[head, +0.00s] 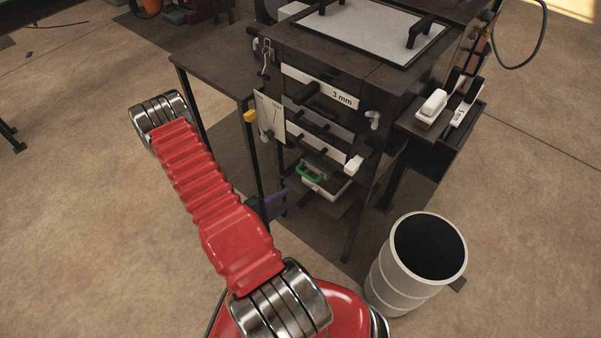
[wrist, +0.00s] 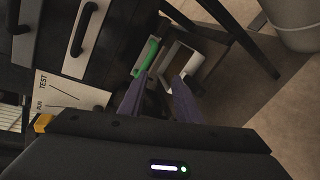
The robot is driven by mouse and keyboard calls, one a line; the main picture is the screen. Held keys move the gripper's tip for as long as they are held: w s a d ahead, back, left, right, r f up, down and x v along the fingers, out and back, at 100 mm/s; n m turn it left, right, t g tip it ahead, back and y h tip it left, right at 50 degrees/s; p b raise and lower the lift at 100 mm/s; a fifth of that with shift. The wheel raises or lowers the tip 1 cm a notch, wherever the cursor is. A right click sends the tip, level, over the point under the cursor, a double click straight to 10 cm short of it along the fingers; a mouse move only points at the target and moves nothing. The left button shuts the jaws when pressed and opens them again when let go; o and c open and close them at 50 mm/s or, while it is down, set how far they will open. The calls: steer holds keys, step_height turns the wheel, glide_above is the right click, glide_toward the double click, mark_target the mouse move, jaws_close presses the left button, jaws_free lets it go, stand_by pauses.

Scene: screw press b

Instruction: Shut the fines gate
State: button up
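No part is clearly labelled as the fines gate, so I cannot tell for sure which it is. Low on the dark press, a white block handle (head: 353,165) sticks out at the right end of the lowest pale panel. My gripper (head: 277,204) is low in front of the press, left of the bin. In the wrist view its purple fingers (wrist: 159,80) are apart and point towards the bin, with nothing visibly held.
A test/run plate (head: 269,116) hangs on the press's left front, by a dark side table (head: 205,65). A panel marked 3 mm (head: 342,98) is above. A grey drum (head: 416,262) stands at right, past a press leg (head: 357,225). Open floor lies left.

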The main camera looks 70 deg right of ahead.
mark_target(306, 174)
steer(key=shift+w+d+r+m+h, duration=0.2)
steer(key=shift+r+m, duration=0.25)
steer(key=shift+m, duration=0.6)
steer(key=shift+w+d+r+m+h, duration=0.1)
steer(key=shift+w+r+m+h, duration=0.25)
steer(key=shift+m, duration=0.7)
steer(key=shift+s+d, duration=0.1)
steer(key=x, duration=1.3)
steer(key=shift+s+d+f, duration=0.1)
steer(key=shift+d+f, duration=0.05)
steer(key=shift+d, duration=0.1)
steer(key=shift+c, duration=0.4)
jaws_close()
